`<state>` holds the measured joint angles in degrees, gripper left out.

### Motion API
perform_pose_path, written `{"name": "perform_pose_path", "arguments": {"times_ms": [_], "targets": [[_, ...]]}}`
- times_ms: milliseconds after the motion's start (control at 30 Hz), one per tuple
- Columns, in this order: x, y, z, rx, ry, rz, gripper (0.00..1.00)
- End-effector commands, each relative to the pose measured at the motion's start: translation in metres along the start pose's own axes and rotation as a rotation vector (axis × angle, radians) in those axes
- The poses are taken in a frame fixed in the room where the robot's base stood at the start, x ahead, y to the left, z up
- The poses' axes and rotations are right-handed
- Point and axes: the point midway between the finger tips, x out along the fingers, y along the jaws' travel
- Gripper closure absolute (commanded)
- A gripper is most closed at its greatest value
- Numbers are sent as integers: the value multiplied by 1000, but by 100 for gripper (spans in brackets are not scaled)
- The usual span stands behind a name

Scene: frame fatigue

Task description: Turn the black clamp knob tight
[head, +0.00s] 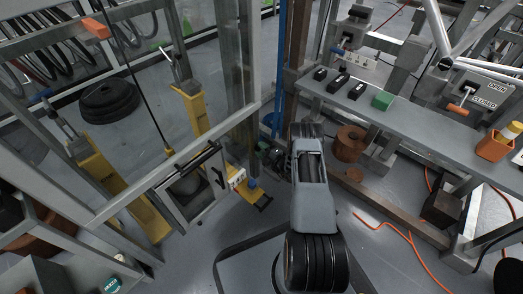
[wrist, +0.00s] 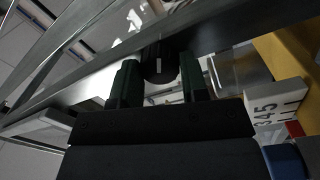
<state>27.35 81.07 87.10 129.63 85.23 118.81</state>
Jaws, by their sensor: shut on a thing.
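The black clamp knob (wrist: 160,64) shows in the upper middle of the wrist view, a dark round knob with a short white mark on its face. My gripper (wrist: 160,82) has one dark green finger on each side of the knob and is shut on it. The knob sits close to a grey metal bar (wrist: 85,88) that runs across the view. In the head view my arm reaches down and away in the middle, and I cannot make out the knob or the fingertips there.
A white scale plate (wrist: 275,112) with numerals 3 4 5 lies right of my gripper, near a yellow part (wrist: 288,58). An orange cable (head: 400,236) lies on the floor.

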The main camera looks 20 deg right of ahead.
Motion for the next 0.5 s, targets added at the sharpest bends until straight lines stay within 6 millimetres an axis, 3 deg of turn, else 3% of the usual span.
{"name": "perform_pose_path", "arguments": {"times_ms": [300, 500], "targets": [[0, 0, 0, 0, 0, 0, 34], [0, 0, 0, -1, -1, 0, 34]]}}
